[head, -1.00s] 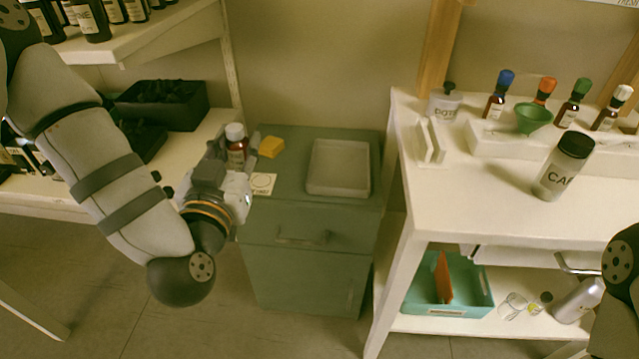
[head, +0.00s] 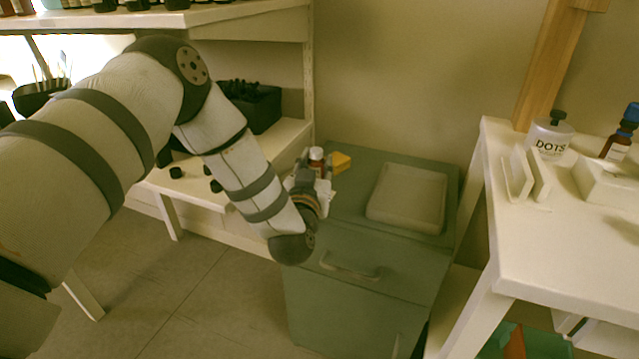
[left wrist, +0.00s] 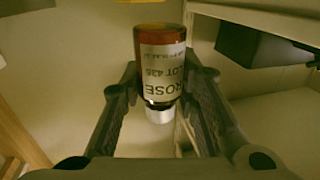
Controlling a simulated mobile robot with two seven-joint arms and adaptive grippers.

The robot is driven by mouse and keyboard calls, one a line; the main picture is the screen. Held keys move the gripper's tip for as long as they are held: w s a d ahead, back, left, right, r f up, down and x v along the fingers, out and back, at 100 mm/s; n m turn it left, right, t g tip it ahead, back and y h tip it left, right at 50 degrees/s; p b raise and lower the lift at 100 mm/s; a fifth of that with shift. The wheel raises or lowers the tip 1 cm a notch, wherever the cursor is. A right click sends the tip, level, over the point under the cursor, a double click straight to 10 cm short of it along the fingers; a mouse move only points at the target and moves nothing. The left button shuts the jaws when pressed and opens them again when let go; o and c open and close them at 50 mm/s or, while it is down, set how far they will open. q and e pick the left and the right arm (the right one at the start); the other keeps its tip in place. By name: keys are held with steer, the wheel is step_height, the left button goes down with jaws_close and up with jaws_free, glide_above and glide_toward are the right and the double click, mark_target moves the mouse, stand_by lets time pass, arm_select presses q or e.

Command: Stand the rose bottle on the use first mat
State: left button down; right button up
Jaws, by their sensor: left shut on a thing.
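The rose bottle (head: 317,162) is a small brown bottle with a white cap, upright at the left side of the green cabinet's top (head: 350,215). My left gripper (head: 312,175) is shut around it. The use first mat cannot be made out now; the gripper covers that area. My right gripper is out of view.
A yellow block (head: 341,161) lies just behind and right of the bottle. A shallow grey tray (head: 408,222) takes up the cabinet's right side. A shelf with a black bin (head: 262,108) stands left, a white table (head: 570,265) right.

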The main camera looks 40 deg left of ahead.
arm_select(q)
steer(key=shift+w+f+b, duration=0.15)
steer(key=shift+f+b, duration=0.05)
steer(key=shift+f, duration=0.7)
steer(key=shift+w+f+b, duration=0.15)
steer(key=shift+f+b, duration=0.05)
steer(key=shift+f, duration=0.7)
steer(key=shift+f, duration=0.2)
steer(key=c, duration=1.2)
jaws_free()
